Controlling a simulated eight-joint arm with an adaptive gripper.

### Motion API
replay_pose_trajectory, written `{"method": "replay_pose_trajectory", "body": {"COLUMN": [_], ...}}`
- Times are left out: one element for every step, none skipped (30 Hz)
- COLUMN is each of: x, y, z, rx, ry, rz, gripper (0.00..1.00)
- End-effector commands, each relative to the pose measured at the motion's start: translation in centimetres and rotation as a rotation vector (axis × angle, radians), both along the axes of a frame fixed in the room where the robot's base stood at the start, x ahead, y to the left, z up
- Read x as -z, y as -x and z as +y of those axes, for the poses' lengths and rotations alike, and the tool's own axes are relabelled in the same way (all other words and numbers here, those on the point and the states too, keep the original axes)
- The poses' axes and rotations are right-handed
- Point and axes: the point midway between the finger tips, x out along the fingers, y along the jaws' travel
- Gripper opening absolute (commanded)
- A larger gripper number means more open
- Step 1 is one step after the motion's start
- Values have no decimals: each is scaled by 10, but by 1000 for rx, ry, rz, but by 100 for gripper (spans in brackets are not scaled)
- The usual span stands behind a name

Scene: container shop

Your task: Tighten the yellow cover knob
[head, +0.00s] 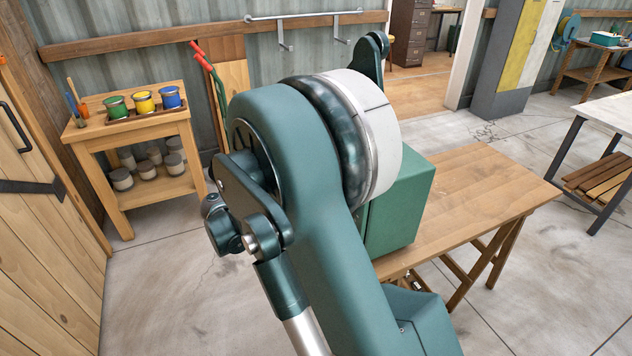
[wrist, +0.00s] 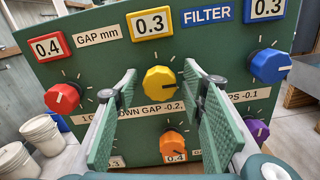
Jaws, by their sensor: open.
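The yellow knob (wrist: 159,80) is on the front of a green panel (wrist: 100,68), near its middle, under a yellow-framed display reading 0.3. My gripper (wrist: 160,71) is open. In the head view the green box (head: 405,210) stands on a wooden table, and my arm hides the gripper and the knobs.
A red knob (wrist: 62,97), a blue knob (wrist: 269,66), an orange knob (wrist: 174,145) and a purple knob (wrist: 256,131) surround the yellow one. The orange knob sits low between the fingers. The wooden table (head: 490,190) has bare top to the right. White buckets (wrist: 40,134) stand at the left.

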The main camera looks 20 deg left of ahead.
Motion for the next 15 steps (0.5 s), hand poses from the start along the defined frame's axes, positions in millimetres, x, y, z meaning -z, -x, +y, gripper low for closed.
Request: {"method": "replay_pose_trajectory", "body": {"x": [0,0,0,0,0,0,0,0,0,0,0,0,0,0,0], "y": [0,0,0,0,0,0,0,0,0,0,0,0,0,0,0], "z": [0,0,0,0,0,0,0,0,0,0,0,0,0,0,0], "rx": [0,0,0,0,0,0,0,0,0,0,0,0,0,0,0], "ry": [0,0,0,0,0,0,0,0,0,0,0,0,0,0,-1], "rz": [0,0,0,0,0,0,0,0,0,0,0,0,0,0,-1], "gripper": [41,41,41,41,38,33,29,25,20,16,14,14,14,14,14]}}
